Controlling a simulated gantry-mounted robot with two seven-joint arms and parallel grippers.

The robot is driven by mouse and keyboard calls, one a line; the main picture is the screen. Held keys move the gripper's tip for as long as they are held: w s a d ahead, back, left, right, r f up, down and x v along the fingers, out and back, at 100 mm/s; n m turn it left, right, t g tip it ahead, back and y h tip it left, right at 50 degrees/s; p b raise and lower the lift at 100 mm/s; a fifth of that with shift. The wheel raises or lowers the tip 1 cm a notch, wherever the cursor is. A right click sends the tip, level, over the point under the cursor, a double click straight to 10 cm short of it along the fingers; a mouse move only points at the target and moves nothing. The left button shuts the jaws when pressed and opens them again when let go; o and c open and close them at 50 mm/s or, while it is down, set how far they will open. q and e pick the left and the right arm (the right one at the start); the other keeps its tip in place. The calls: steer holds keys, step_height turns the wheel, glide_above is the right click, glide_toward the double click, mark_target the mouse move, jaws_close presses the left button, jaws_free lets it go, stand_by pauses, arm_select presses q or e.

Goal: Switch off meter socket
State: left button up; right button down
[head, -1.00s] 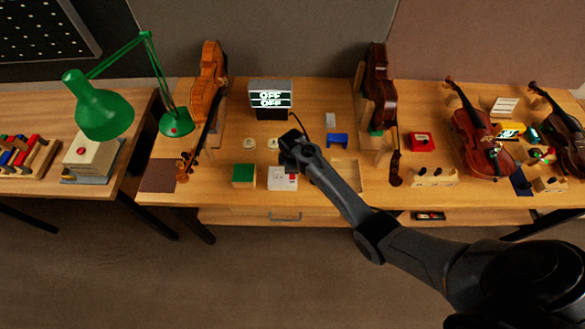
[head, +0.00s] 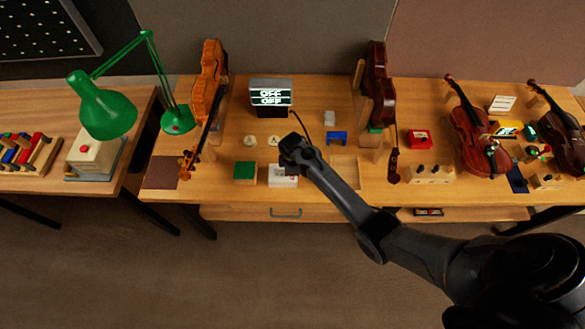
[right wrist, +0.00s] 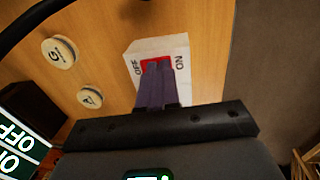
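The meter socket (right wrist: 172,48) is a white box with a red rocker switch (right wrist: 146,64) between the labels OFF and ON. In the head view the box (head: 278,182) stands near the bench's front edge, partly behind my right gripper (head: 290,168). In the right wrist view my right gripper (right wrist: 157,78) has its fingers together, with nothing seen between them. The fingertips are over the red switch. I cannot tell whether they touch it. They hide part of the switch. My left gripper is not in view.
A green block (head: 244,172) sits just left of the socket. Two round buttons marked G (right wrist: 60,53) and A (right wrist: 91,97) are close by. A blue bracket (head: 337,137) and a shallow tray (head: 345,168) are to the right. Violins stand on both sides.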

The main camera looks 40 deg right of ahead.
steer(key=shift+a, duration=0.1)
steer(key=shift+s+r+p, duration=0.1)
steer(key=shift+r+p, duration=0.4)
steer(key=shift+p, duration=0.15)
step_height(320, 180, up, 4)
steer(key=p, duration=0.4)
steer(key=shift+s+a, duration=0.1)
step_height(320, 180, up, 9)
steer(key=shift+s+a+b, duration=0.4)
steer(key=shift+s, duration=0.05)
steer(key=shift+f, duration=0.1)
